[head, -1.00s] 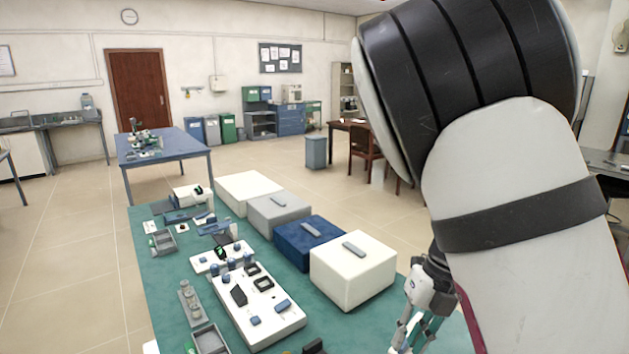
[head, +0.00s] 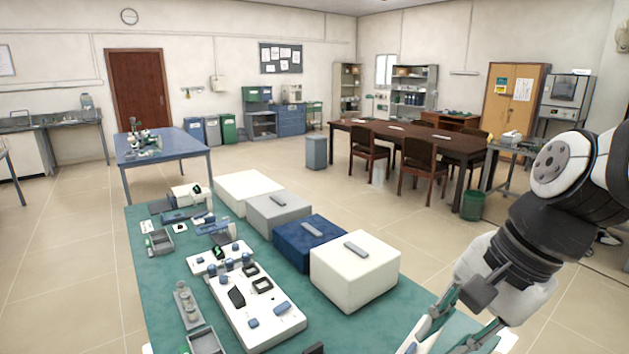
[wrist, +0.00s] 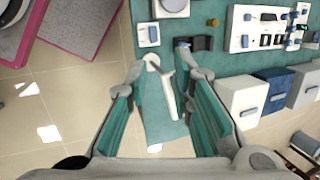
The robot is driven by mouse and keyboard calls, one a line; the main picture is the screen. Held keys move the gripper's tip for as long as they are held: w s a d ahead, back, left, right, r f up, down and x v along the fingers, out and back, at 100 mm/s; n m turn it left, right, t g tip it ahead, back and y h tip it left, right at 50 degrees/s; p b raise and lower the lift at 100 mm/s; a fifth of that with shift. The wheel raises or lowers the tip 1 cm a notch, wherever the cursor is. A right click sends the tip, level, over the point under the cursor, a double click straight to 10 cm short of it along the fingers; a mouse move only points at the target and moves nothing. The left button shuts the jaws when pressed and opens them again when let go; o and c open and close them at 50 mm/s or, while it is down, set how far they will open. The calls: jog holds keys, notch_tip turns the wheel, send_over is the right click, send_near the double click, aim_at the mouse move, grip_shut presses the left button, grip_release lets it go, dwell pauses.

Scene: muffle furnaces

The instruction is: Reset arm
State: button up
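My gripper (wrist: 166,76) is open in the wrist view, with its two teal-padded fingers well apart and nothing held between them. It hangs above the near end of the teal-topped table (wrist: 152,122). A pale, long-handled item (wrist: 167,92) lies on the tabletop below, seen between the fingers. In the head view, my arm comes in at the lower right and points down to the left. The gripper's fingertips run out of the bottom of that view.
White (head: 355,275), blue (head: 309,246) and grey (head: 279,215) box-shaped units stand along the table's right side. A white control panel (head: 256,305) lies left of them. Beyond are a brown table (head: 455,143) with chairs and a green bin (head: 472,204). Open floor lies between.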

jog(key=s+r+n+t+h, duration=0.1)
jog(key=n, duration=0.2)
jog(key=s+d+r+n+t+h, duration=0.1)
jog(key=n, duration=0.3)
jog(key=s+d+r+n+t+h+b, duration=0.1)
jog(key=s+n, duration=0.1)
jog(key=n, duration=0.2)
jog(key=shift+d+r+t, duration=0.15)
jog(key=shift+r+t, duration=0.15)
jog(key=shift+r, duration=0.05)
